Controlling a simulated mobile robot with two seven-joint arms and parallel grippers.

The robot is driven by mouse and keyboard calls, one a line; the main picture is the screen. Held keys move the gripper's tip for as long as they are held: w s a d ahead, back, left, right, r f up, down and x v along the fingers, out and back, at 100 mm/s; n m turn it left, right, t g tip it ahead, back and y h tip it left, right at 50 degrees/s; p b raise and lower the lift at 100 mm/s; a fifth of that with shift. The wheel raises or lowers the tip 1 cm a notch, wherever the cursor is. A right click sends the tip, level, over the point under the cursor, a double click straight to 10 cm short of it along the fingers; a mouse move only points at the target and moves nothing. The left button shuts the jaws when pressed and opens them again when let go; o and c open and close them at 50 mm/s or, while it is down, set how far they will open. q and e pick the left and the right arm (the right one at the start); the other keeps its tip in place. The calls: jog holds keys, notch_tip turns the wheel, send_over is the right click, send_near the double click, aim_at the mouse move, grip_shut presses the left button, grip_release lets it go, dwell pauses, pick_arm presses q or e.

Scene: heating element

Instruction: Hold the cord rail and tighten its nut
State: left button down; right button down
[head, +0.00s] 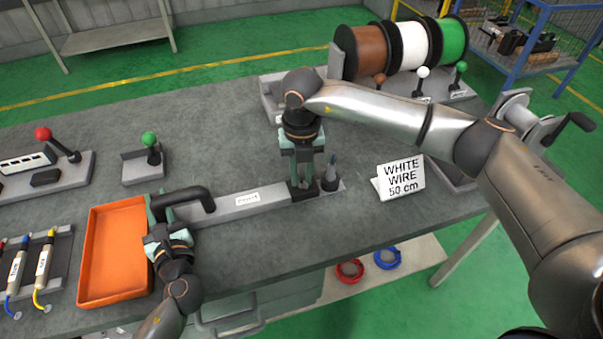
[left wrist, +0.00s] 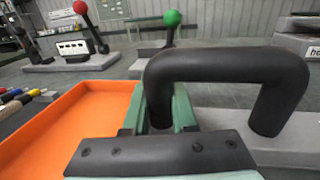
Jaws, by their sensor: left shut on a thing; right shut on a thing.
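The cord rail (head: 235,204) is a long grey bar lying on the workbench, with a small label on it. At its left end is a black bent handle (head: 190,196), which fills the middle of the left wrist view (left wrist: 225,68). My left gripper (head: 158,210) is shut on the left leg of this handle, its green fingers around it. My right gripper (head: 303,172) points down at the rail's right end and is shut on the nut there, which its fingers mostly hide. A dark block (head: 303,191) sits below it, beside a dark pointed piece (head: 331,176).
An orange tray (head: 112,292) lies just left of my left gripper. A sign reading "WHITE WIRE 50 cm" (head: 403,178) stands right of the rail. Wire spools (head: 408,45) stand at the back. A green-knobbed lever (head: 149,140) is behind the tray.

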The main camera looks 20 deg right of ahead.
aim_at(301, 182)
jog(key=shift+m, duration=0.8)
jog(key=c, duration=0.8)
grip_release()
jog(key=shift+o, duration=0.2)
notch_tip(301, 182, up, 12)
pick_arm(q)
jog(key=c, duration=0.6)
grip_release()
jog(key=shift+c, duration=0.2)
